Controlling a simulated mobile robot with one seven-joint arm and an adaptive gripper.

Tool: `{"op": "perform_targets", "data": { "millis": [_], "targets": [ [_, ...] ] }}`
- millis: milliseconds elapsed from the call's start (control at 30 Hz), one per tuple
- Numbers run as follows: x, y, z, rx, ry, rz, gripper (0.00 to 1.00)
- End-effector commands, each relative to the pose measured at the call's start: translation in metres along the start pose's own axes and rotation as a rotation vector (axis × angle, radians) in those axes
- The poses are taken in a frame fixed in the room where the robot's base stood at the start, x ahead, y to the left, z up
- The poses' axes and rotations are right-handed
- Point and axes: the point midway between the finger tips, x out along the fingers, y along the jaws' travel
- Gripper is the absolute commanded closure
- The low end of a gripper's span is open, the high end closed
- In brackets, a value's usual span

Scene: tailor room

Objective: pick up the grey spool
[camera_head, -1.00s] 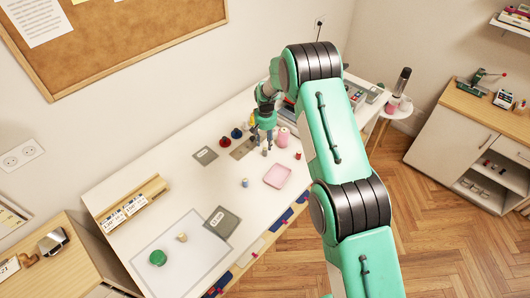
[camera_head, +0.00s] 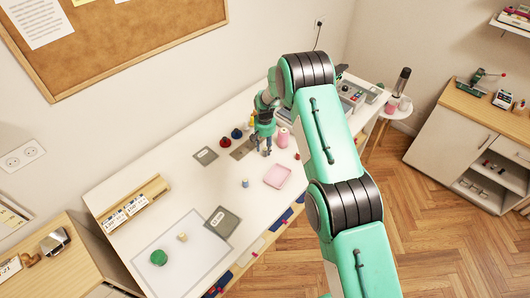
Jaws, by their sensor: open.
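My gripper (camera_head: 264,150) points down over the back part of the white table (camera_head: 205,178), with its fingertips apart and close to the tabletop. It stands at the edge of a grey mat (camera_head: 241,151), just left of a pink spool (camera_head: 282,138). No grey spool shows clearly at the gripper; the fingers and wrist may hide one. A small grey-blue piece (camera_head: 245,183), possibly a spool, stands alone on the table, nearer the camera than the gripper and apart from it.
A red spool (camera_head: 225,142) and a dark blue spool (camera_head: 237,134) stand left of my gripper. A pink tray (camera_head: 277,176) lies in front. A green round piece (camera_head: 159,258) and a beige spool (camera_head: 182,237) are at the near end. The table's middle is mostly clear.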

Motion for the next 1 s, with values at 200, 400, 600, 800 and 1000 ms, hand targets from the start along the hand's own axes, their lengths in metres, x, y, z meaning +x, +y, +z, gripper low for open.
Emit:
{"op": "perform_targets", "data": {
  "millis": [200,400,600,800,1000],
  "targets": [
    [0.015,0.0,0.0,0.0,0.0,0.001,0.59],
    [0.017,0.0,0.0,0.0,0.001,0.001,0.59],
    [0.017,0.0,0.0,0.001,0.0,0.001,0.59],
    [0.016,0.0,0.0,0.0,0.0,0.001,0.59],
    [0.016,0.0,0.0,0.0,0.0,0.001,0.95]
  ]
}}
